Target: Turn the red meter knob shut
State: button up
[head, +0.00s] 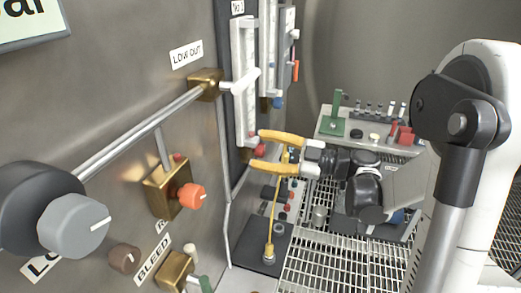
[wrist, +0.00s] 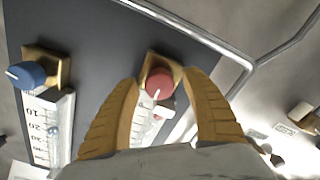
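The red meter knob (wrist: 158,82) shows in the wrist view, mounted on a brass block at the end of a white scaled meter tube (wrist: 140,125). A pale pointer line marks its face. In the head view the knob (head: 259,150) is small, at the foot of the nearest white meter. My gripper (wrist: 160,78) is open, with its yellow fingers on either side of the knob. Brass shows between the knob and the fingertips, so I see no grip on it. In the head view my gripper (head: 262,160) faces the panel at the knob.
A blue knob (wrist: 28,74) on a neighbouring meter lies left in the wrist view. A metal pipe (wrist: 200,38) runs close by the red knob. In the head view an orange knob (head: 191,195) and a large grey knob (head: 73,225) stick out from the panel.

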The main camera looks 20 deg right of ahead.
jog(key=v, duration=1.2)
